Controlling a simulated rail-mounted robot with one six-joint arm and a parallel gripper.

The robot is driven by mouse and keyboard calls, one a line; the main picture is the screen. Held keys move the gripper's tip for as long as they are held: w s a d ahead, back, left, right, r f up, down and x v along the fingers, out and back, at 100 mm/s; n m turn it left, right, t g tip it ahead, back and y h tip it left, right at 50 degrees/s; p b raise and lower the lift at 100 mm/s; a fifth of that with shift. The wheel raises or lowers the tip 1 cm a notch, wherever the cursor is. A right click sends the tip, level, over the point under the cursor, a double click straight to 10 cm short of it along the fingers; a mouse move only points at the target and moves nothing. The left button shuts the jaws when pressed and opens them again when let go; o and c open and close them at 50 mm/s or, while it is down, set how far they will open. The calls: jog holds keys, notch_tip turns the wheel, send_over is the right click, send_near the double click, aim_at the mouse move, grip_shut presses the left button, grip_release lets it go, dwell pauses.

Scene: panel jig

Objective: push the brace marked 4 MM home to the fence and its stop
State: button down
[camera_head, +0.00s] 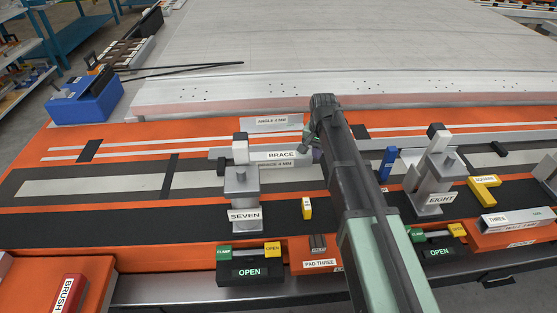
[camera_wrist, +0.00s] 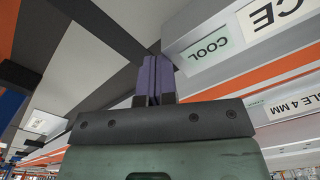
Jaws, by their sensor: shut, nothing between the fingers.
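The brace (camera_head: 290,155) is a light grey bar labelled BRACE, lying crosswise on the jig behind clamp SEVEN; a tag below it reads 4 MM, partly legible. In the wrist view, the brace's end (camera_wrist: 190,68) carries a COOL label. My gripper (camera_head: 316,156) is at the brace's right end, with its purple fingers (camera_wrist: 154,80) shut and empty. The fingers are beside the brace end; whether they touch it I cannot tell. The plate marked ANGLE 4 MM (camera_head: 271,121) stands behind the brace. My arm hides the area right of the brace. I cannot make out the stop.
Clamp SEVEN (camera_head: 241,190) stands in front of the brace and clamp EIGHT (camera_head: 432,185) stands to the right. Their panels (camera_head: 249,271) read OPEN. A yellow block (camera_head: 307,208), a blue piece (camera_head: 387,165) and a yellow square (camera_head: 484,191) are nearby. The left strips are mostly clear.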

jog(key=shift+s+a, duration=0.15)
jog(key=shift+a, duration=0.8)
jog(key=shift+s+a, duration=0.1)
jog(key=shift+a, duration=0.8)
dwell(0.3)
jog(key=shift+w+d, duration=0.15)
jog(key=shift+d, duration=0.9)
notch_tip(320, 180, up, 8)
jog(key=p, duration=0.8)
